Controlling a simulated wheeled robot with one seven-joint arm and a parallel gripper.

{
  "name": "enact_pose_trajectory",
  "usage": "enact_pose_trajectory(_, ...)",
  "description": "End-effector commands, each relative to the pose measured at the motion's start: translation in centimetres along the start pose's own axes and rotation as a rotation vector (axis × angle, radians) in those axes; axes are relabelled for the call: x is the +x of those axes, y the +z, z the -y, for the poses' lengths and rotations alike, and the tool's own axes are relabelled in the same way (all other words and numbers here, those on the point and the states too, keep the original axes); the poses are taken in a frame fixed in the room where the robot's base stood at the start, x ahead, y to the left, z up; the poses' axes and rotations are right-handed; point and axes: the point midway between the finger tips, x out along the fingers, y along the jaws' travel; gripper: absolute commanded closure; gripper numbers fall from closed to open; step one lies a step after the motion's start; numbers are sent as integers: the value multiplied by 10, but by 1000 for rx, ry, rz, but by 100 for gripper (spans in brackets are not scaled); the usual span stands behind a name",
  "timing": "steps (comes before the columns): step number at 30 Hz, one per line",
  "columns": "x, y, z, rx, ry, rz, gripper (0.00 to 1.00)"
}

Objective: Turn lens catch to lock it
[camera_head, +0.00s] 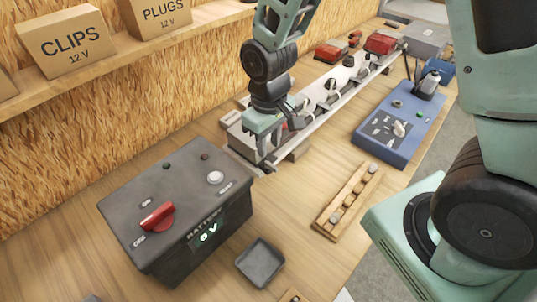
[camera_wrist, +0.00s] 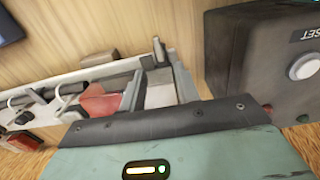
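The trailer frame, a long pale bar (camera_head: 338,97) with lamps and wiring, runs from the middle of the head view to the back right. My gripper (camera_head: 267,153) points down over its near end, with its two fingers apart. In the wrist view my gripper (camera_wrist: 158,80) also shows its fingers apart, with part of the pale frame between and behind them. A red lens (camera_wrist: 102,104) lies beside the left finger, partly hidden by the gripper body. A small upright piece (camera_wrist: 159,50) stands by the fingertips; I cannot tell whether it is the lens catch or whether a finger touches it.
A dark battery box (camera_head: 180,205) with a red switch (camera_head: 157,217) stands close to the near left. A blue control panel (camera_head: 400,125) is to the right. A wooden strip with fittings (camera_head: 347,200) and a dark tray (camera_head: 260,262) lie in front. Red lamps (camera_head: 380,43) sit farther back.

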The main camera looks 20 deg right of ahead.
Motion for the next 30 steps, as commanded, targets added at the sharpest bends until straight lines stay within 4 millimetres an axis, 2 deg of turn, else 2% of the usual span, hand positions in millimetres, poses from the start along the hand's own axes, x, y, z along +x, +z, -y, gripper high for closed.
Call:
enact_pose_trajectory(3,21,1,0,0,0,6,68)
enact_pose_trajectory(9,46,0,0,1,0,3,68)
enact_pose_trajectory(15,57,0,0,1,0,0,68)
enact_pose_trajectory(23,58,0,0,0,0,0,68)
enact_pose_trajectory(24,58,0,0,0,0,0,71)
enact_pose_trajectory(27,58,0,0,0,0,0,99)
enact_pose_trajectory(30,58,0,0,0,0,0,100)
